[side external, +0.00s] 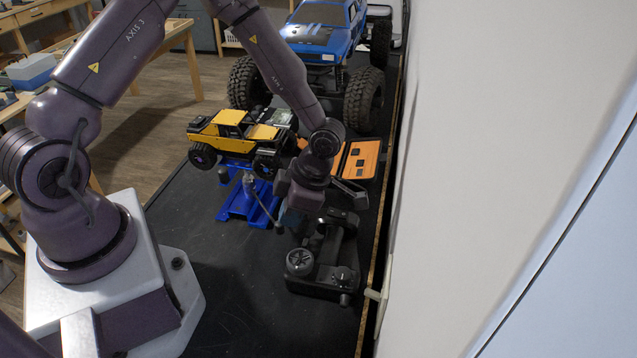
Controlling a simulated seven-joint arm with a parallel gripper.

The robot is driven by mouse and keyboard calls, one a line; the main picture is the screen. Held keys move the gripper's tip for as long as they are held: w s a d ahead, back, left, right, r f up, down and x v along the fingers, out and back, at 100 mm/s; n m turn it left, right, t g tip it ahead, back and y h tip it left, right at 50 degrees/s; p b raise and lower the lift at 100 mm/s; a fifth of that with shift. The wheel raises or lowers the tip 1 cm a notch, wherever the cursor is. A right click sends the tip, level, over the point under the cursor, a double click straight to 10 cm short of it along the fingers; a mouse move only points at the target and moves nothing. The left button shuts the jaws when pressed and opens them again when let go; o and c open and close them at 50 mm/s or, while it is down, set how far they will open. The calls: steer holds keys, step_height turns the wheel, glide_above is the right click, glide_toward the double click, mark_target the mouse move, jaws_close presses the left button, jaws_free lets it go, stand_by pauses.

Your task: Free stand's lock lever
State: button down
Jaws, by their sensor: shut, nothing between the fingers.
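The blue stand (240,208) sits on the black bench mat and carries a yellow crawler (232,132) on top. A grey cylindrical post (249,183) stands at its middle. A thin grey rod (265,208) slants from the post down to the right, ending near the stand's right edge; it looks like the lock lever, but it is too small to be sure. My gripper (291,222) points down just right of the stand, close to the rod's lower end. It is shut and empty. Its fingertips are dark and hard to make out, and I cannot tell whether they touch the rod.
A black controller-like device (322,262) lies right of and in front of my gripper. An orange tray (361,160) with small dark parts lies behind. A large blue truck (318,38) stands at the back. A wall borders the right side. The mat's front left is clear.

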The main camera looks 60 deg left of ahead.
steer(key=v, duration=1.2)
steer(key=shift+s, duration=0.1)
steer(key=s+a+r+m+t+h, duration=0.1)
steer(key=s+r+m+t, duration=0.3)
steer(key=m, duration=1.1)
steer(key=s+a+r+m+t+h, duration=0.1)
steer(key=s+r+m+t, duration=0.4)
steer(key=s+r+m, duration=0.5)
step_height(320, 180, up, 4)
steer(key=m, duration=0.5)
steer(key=shift+s+a+m+t, duration=0.25)
steer(key=shift+s+m+t, duration=0.05)
steer(key=shift+s, duration=0.1)
